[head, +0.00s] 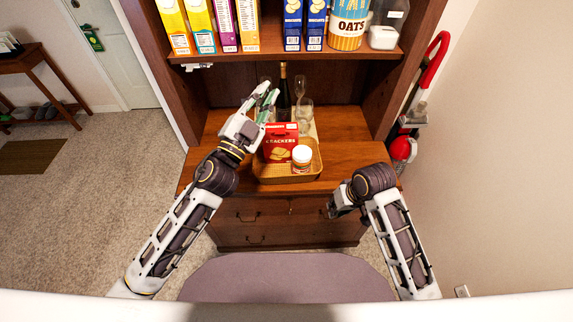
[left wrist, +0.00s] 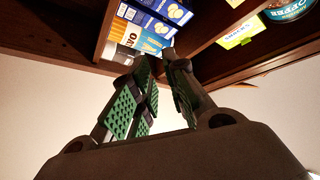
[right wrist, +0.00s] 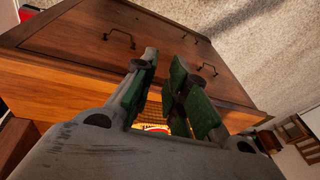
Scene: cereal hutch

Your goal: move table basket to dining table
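The woven tan basket (head: 290,178) sits on the wooden hutch counter. It holds a red crackers box (head: 281,143) and a white-lidded jar (head: 302,156). My left gripper (head: 268,96) is raised above the basket's left rear side, its fingers pointing up and away. Its green pads stand apart and empty in the left wrist view (left wrist: 160,65). My right gripper (head: 334,208) is low at the counter's front edge, right of the basket and apart from it. Its green pads are apart in the right wrist view (right wrist: 163,62), with part of the basket (right wrist: 155,108) showing beyond. No dining table is identifiable.
A dark bottle (head: 283,95) and glasses (head: 303,110) stand behind the basket. The upper shelf (head: 240,56) carries cereal boxes and an oats canister (head: 347,24). Open carpet (head: 110,185) lies left, beside a small wooden table (head: 30,62).

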